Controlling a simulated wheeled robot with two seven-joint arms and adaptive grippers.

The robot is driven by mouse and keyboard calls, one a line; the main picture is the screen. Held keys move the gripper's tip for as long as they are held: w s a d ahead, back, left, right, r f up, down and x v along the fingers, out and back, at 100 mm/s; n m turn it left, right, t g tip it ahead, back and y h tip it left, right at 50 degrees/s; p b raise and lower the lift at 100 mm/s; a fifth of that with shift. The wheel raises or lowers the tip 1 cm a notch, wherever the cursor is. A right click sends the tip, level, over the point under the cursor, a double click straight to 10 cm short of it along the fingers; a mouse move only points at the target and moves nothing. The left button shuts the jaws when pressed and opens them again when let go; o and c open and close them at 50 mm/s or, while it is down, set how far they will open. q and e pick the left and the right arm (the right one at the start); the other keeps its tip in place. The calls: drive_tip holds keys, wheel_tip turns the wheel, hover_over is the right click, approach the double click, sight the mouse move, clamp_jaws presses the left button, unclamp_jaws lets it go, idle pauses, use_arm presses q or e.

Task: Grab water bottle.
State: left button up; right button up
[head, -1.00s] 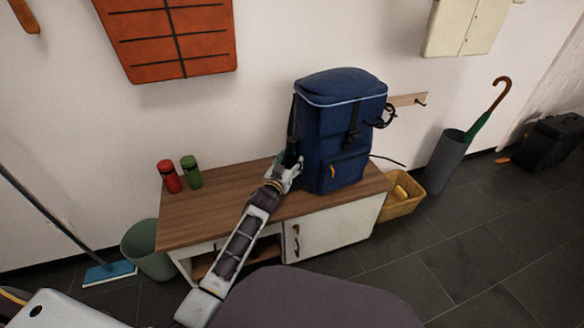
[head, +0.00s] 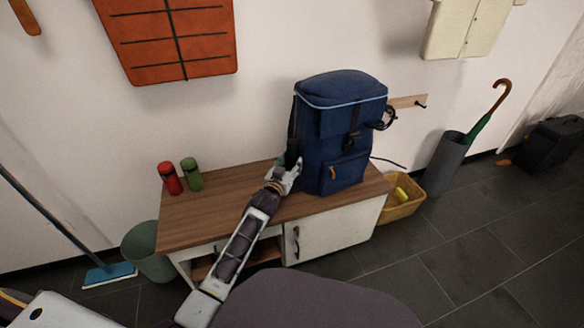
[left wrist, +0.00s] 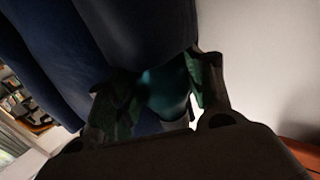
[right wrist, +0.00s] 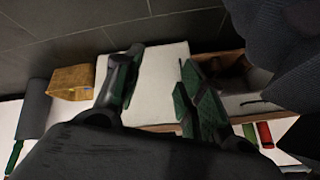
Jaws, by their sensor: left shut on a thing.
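A blue backpack (head: 345,150) stands upright on the wooden bench. The water bottle (head: 292,152), dark and teal, is at the backpack's left side; most of it is hidden by my gripper and the bag. My left gripper (head: 286,170) is shut on the bottle. In the left wrist view the teal bottle (left wrist: 165,88) sits between the two green-padded fingers, beside the dark blue fabric. I cannot tell whether its lower end is in a side pocket. My right gripper (right wrist: 160,85) shows only in the right wrist view, open with nothing between its fingers.
A red can (head: 170,178) and a green can (head: 192,174) stand on the left of the bench (head: 230,190). A bin (head: 148,250) and blue mop (head: 110,273) are at left. A yellow basket (head: 403,208) and umbrella stand (head: 446,163) are at right.

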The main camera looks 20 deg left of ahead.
sight(290, 144)
use_arm(q)
drive_tip(key=shift+r, duration=0.2)
